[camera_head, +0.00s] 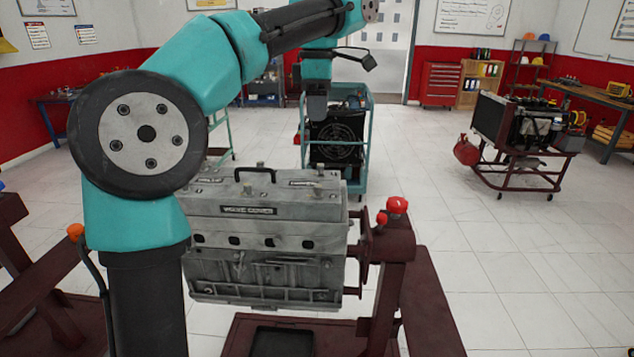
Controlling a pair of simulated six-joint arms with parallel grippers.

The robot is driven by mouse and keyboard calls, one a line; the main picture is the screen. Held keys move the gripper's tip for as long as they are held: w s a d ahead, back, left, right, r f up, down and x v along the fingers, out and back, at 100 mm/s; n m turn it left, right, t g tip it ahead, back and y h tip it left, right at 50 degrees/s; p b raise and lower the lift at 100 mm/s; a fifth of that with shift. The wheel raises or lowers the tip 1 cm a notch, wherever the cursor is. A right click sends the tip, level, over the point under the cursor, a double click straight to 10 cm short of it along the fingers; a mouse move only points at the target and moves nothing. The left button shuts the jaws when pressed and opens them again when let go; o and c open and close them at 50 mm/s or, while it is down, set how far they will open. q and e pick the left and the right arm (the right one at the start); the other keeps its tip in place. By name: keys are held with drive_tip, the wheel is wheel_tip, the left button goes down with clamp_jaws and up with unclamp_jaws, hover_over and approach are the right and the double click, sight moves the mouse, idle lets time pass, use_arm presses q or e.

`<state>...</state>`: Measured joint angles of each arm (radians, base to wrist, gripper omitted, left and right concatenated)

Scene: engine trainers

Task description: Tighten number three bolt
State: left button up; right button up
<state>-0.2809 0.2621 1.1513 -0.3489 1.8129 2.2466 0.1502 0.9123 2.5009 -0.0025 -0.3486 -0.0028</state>
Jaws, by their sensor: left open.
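The grey engine block (265,265) hangs on a dark red stand, with its valve cover (250,210) on top. Several small bolts stand on the cover, among them one at the front middle (247,188) and one at the front right (318,189). Their numbers are too small to read. My left gripper (317,108) points down above and behind the right part of the cover, dark against a dark fan unit. Its fingers are hard to make out, and it looks apart from the bolts. My left arm hides the cover's left end. My right gripper is out of view.
A black handle (255,172) rises from the cover. A red knob (397,205) tops the stand post (393,262) at right. A teal-framed fan trainer (358,160) stands behind, another engine cart (525,140) at the far right. Open tiled floor lies right.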

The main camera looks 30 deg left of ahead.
sight(318, 185)
use_arm(q)
drive_tip(key=shift+f, duration=0.15)
wheel_tip(318, 185, down, 17)
drive_tip(key=shift+f, duration=0.1)
idle(0.7)
clamp_jaws()
idle(0.3)
